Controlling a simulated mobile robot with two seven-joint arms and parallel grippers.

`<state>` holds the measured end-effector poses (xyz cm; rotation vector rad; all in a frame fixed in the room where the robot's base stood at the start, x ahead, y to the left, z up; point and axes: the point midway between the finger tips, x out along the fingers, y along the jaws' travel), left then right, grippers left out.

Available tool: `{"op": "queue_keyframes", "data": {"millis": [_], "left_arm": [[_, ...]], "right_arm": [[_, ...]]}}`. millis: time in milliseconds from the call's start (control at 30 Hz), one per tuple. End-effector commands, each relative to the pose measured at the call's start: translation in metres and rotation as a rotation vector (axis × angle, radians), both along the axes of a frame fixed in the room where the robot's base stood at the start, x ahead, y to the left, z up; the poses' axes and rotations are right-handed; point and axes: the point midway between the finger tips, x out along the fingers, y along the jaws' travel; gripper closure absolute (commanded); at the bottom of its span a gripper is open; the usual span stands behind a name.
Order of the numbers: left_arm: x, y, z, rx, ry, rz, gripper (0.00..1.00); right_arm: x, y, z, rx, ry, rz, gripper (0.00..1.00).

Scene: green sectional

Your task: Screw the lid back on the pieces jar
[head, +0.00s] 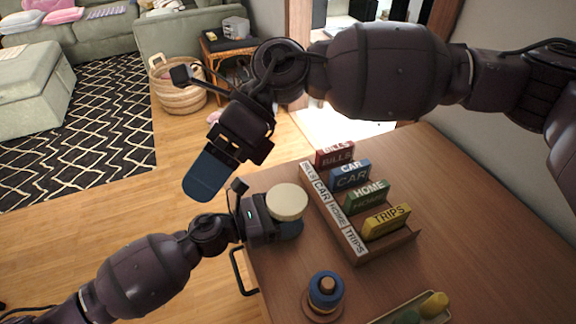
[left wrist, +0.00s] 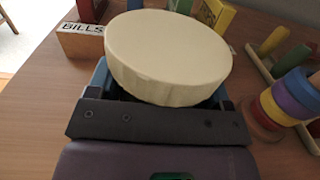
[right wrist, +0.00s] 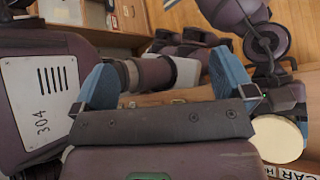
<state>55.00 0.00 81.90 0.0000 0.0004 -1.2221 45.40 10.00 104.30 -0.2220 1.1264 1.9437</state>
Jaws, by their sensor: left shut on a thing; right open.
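A round cream lid (head: 287,200) with a ridged side is at my left gripper (head: 288,226), by the table's left edge. In the left wrist view the lid (left wrist: 168,52) fills the space between the blue fingers, and my left gripper is shut on it. The lid (right wrist: 278,138) also shows at the right edge of the right wrist view. I cannot make out the jar; whatever is under the lid is hidden. My right gripper (head: 203,178) is open and empty, left of the lid and above the floor, its fingers pointing down and left.
A wooden sorter (head: 345,222) with several labelled blocks stands right of the lid. A stacking-ring toy (head: 326,290) and a tray (head: 395,306) with coloured pieces are at the table's front. The table's right side (head: 460,225) is clear. A basket (head: 176,88) stands on the floor behind.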

Motion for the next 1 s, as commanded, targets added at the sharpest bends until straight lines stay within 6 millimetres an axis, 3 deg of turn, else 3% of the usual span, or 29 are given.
{"op": "queue_keyframes", "data": {"millis": [267, 533, 767, 1000], "left_arm": [[0.000, 0.000, 0.000, -0.001, 0.000, 0.000, 0.93], [0.000, 0.000, 0.000, -0.001, 0.000, 0.000, 0.93], [0.000, 0.000, 0.000, -0.001, 0.000, 0.000, 0.93], [0.000, 0.000, 0.000, -0.001, 0.000, 0.000, 0.93]], "right_arm": [[0.011, 0.032, 0.045, 0.150, 0.273, -0.252, 0.00], [0.048, 0.054, 0.071, 0.221, 0.505, -0.573, 0.00], [0.090, 0.061, 0.069, 0.199, 0.667, -0.890, 0.00], [0.131, 0.051, 0.043, 0.085, 0.783, -1.243, 0.00]]}}
